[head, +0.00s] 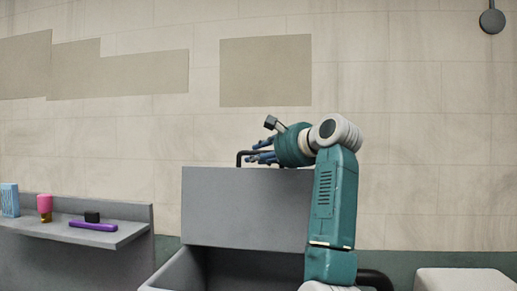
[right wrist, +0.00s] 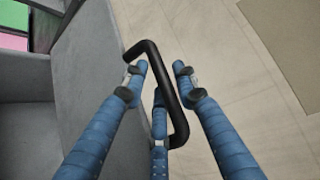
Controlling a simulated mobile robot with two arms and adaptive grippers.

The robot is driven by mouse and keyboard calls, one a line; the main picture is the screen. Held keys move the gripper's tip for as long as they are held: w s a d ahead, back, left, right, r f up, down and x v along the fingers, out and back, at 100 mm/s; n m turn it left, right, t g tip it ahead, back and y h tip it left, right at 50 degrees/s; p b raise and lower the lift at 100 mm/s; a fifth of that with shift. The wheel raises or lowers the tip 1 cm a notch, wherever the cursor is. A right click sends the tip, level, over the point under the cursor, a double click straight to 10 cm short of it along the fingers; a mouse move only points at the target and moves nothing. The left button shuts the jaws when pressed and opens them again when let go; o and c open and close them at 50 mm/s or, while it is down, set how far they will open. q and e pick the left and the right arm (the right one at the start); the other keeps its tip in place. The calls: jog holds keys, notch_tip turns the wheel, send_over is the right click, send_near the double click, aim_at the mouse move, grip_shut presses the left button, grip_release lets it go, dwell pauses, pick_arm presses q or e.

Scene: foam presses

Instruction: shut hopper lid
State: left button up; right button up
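The hopper lid (head: 245,210) is a grey panel standing upright above the open grey hopper (head: 172,278) in the head view. A black bar handle (head: 239,157) sticks up at the lid's top edge; it also shows in the right wrist view (right wrist: 165,75). My right gripper (head: 263,150) is at the handle, its blue fingers spread. In the right wrist view the handle passes between the fingertips (right wrist: 160,82), with gaps visible, so the gripper looks open around it. Whether any finger touches the bar is unclear. My left gripper is out of view.
A pale block (head: 465,281) stands at the lower right. A tiled wall is behind.

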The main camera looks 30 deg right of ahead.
jog(key=shift+a, duration=0.2)
jog(key=shift+w, duration=0.1)
grip_shut()
